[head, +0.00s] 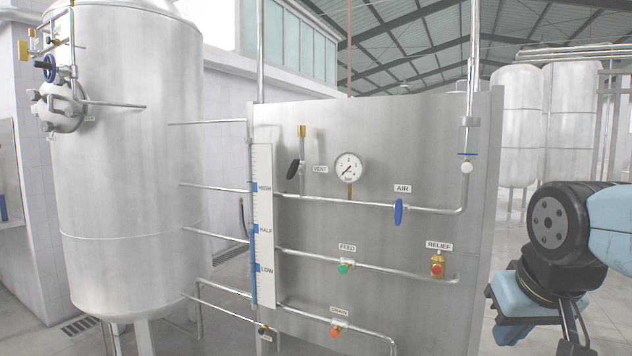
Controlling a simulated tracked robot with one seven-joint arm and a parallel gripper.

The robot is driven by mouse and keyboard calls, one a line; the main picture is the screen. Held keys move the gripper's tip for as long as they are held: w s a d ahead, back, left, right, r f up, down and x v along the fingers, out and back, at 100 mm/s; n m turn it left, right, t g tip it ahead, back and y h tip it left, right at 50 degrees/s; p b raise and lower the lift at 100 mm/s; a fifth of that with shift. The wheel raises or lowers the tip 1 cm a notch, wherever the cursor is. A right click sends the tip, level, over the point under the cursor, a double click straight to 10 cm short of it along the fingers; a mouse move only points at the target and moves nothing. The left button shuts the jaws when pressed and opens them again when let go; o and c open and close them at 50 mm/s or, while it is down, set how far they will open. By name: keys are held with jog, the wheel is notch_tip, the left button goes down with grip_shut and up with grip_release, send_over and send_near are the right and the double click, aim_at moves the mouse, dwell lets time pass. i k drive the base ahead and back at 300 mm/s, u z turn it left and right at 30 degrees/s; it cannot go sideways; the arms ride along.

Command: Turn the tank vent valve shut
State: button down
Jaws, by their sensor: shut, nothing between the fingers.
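The tank vent valve (293,170) has a black lever on a short upright pipe with a brass top, left of the VENT label (320,169) on the steel panel. The lever looks roughly upright, close to the line of its pipe, seen at a slant. My gripper (508,318) is at the lower right, well to the right of the panel and far from the vent valve. It is shut and empty; its fingers are hard to make out against the wrist.
The panel (385,300) also carries a gauge (348,168), a blue AIR lever (398,211), a green FEED knob (344,268), a RELIEF valve (437,265) and a level scale (262,225). Horizontal pipes run left to a steel tank (130,180).

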aim_at(294, 166)
jog(key=z, duration=0.1)
jog(key=i, duration=1)
jog(key=u, duration=0.1)
